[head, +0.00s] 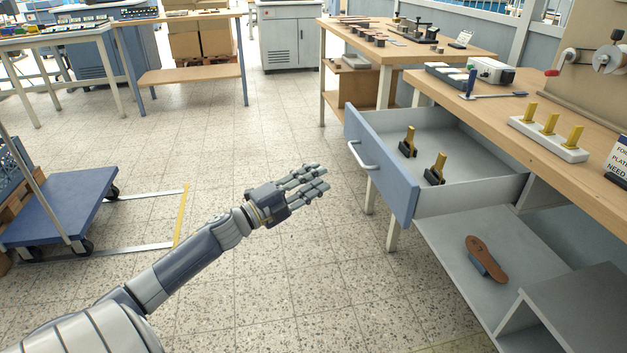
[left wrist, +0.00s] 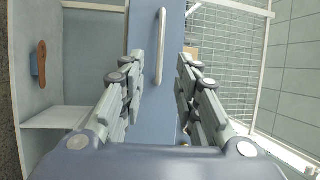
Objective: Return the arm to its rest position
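My left gripper (head: 321,177) is stretched out over the tiled floor, to the left of the open drawer (head: 402,192). Its fingers are spread and empty, with a gap of floor between it and the drawer front. In the left wrist view the fingers (left wrist: 161,62) stand apart. The blue drawer front (left wrist: 151,110) and its pale bar handle (left wrist: 161,45) show between and beyond them. The drawer is pulled out and holds two dark stamps with yellow handles (head: 409,141) (head: 436,169). My right gripper shows in neither view.
The workbench (head: 490,110) on the right carries a white holder (head: 549,140) with yellow-handled pieces. A brown-topped tool (head: 486,259) lies on the shelf under the drawer. A blue cart (head: 58,205) stands at the left. The floor around my left arm is clear.

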